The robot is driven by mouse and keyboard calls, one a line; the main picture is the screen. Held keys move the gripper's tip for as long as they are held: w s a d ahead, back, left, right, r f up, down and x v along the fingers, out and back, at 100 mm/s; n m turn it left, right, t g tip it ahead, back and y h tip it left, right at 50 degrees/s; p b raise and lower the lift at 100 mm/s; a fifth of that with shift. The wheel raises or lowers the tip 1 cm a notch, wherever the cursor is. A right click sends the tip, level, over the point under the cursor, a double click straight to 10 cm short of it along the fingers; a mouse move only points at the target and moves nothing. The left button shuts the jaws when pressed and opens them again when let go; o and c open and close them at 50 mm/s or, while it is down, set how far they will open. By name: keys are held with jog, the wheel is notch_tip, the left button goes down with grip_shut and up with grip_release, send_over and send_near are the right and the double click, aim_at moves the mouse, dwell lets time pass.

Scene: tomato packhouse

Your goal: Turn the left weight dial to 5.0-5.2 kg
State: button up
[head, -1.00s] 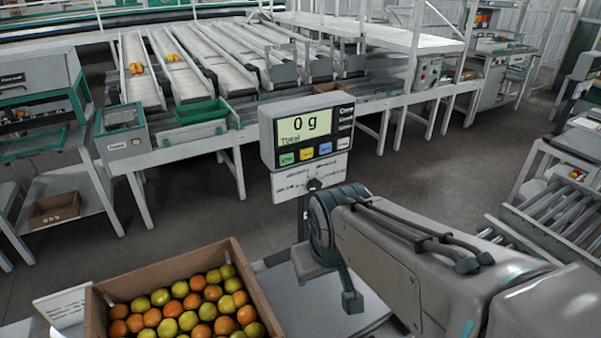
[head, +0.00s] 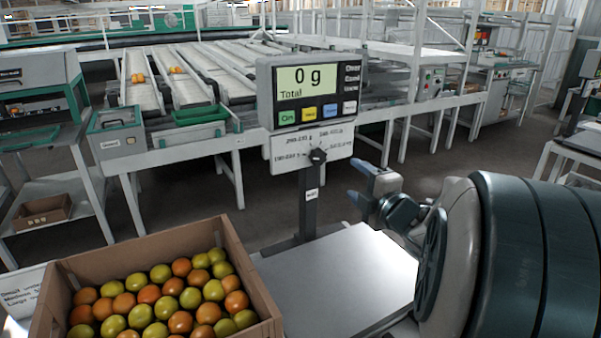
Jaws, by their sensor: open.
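The display reads 0 g, Total. The labels around the knob are too small to read surely, and I cannot tell its setting. My gripper (head: 358,184) is open with its blue-tipped fingers pointing left. It is right of and slightly below the knob, above the scale's plate, and not touching the knob. No second dial shows.
The scale's flat plate (head: 345,280) is empty. A cardboard box (head: 245,262) of red, orange and green tomatoes stands to its left. A post (head: 309,200) holds the display. Sorting lanes (head: 140,95) and a green tray (head: 200,115) are behind.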

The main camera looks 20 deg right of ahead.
aim_at(320, 159)
jog(key=shift+n+y, duration=0.6)
jog(key=shift+n, duration=0.1)
jog(key=w+a, duration=0.1)
jog(key=w, duration=0.3)
jog(key=w+a, duration=0.1)
jog(key=w, duration=0.3)
jog(key=w+a, duration=0.1)
jog(key=w, duration=0.4)
jog(key=shift+w+f+b, duration=0.1)
jog(key=shift+f+b, duration=0.2)
jog(key=shift+b, duration=0.1)
jog(key=c, duration=0.9)
